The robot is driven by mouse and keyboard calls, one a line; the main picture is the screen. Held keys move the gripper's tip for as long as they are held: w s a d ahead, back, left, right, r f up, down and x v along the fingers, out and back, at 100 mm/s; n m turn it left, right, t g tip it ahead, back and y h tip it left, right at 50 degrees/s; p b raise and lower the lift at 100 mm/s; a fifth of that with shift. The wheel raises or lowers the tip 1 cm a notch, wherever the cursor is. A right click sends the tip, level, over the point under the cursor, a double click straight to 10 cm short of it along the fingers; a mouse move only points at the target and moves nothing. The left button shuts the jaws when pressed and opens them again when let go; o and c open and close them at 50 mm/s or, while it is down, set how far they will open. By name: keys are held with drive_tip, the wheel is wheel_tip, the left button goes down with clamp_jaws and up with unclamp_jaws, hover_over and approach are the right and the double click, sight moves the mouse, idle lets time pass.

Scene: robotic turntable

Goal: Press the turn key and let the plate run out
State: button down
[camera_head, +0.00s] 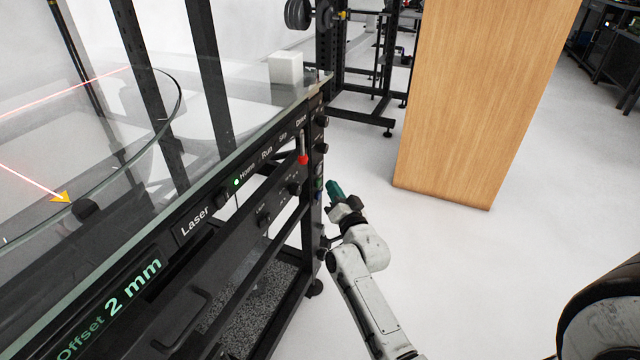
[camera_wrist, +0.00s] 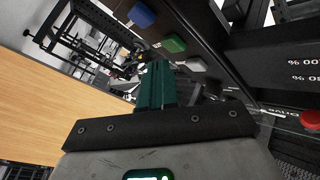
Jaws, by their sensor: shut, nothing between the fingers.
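My gripper (camera_head: 335,188) has teal fingers and is shut and empty, just right of the machine's front corner in the head view. In the wrist view my fingertips (camera_wrist: 157,66) point towards a row of keys: a blue key (camera_wrist: 140,14), a green key (camera_wrist: 173,43) and a pale key (camera_wrist: 195,63). The fingertips look close to the green key; I cannot tell whether they touch. No label tells me which is the turn key.
The black front panel has a lever with a red knob (camera_head: 303,159), also in the wrist view (camera_wrist: 310,117), and a lit green light (camera_head: 236,182). A white block (camera_head: 286,67) sits on the glass top. A wooden cabinet (camera_head: 480,100) stands behind right; floor between is clear.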

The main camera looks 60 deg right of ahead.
drive_tip(key=shift+w+r+p, duration=0.15)
drive_tip(key=shift+w+p, duration=0.2)
drive_tip(key=shift+p, duration=0.35)
drive_tip(key=shift+w, duration=0.1)
